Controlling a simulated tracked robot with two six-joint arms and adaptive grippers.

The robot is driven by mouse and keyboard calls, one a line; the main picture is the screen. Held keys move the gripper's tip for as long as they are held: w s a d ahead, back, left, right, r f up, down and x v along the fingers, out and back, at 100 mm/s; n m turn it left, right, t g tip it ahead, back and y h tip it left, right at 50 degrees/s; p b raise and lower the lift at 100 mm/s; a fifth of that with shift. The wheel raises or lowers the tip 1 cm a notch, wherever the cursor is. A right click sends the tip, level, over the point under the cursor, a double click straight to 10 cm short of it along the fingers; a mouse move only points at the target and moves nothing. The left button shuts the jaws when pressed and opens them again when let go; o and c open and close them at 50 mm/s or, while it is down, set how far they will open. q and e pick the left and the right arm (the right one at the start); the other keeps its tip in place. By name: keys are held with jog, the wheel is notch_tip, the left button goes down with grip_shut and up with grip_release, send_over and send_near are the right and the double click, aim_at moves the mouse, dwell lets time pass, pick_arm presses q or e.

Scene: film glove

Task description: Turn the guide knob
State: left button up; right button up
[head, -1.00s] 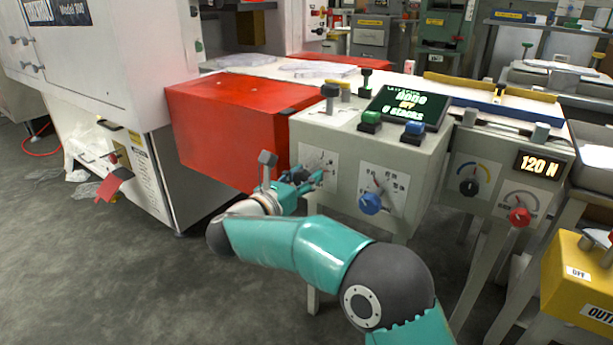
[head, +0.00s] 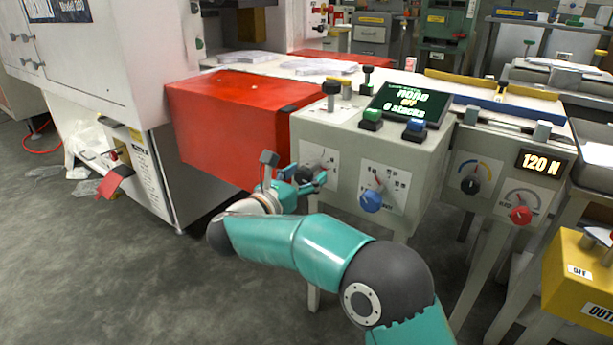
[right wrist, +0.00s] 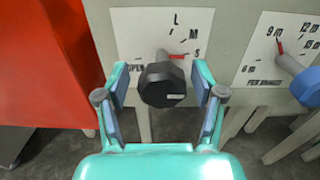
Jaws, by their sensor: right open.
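The dark knob (right wrist: 163,84) stands out from a white dial plate (right wrist: 160,30) marked OPEN, L, M and S. Its red pointer is toward S. The plate also shows in the head view (head: 320,157) on the front of a grey control box. My right gripper (right wrist: 160,97) is open, with one finger on each side of the knob. Gaps show between the pads and the knob. In the head view my right gripper (head: 306,180) is at the plate and partly covers the knob. My left gripper is not in view.
A red box (head: 235,125) is close on the left of the dial. A blue knob (head: 371,201) with its own dial is to the right. A screen (head: 408,105) and buttons top the control box. Open floor lies in front.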

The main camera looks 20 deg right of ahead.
jog(key=v, duration=1.2)
jog(key=shift+f, duration=0.1)
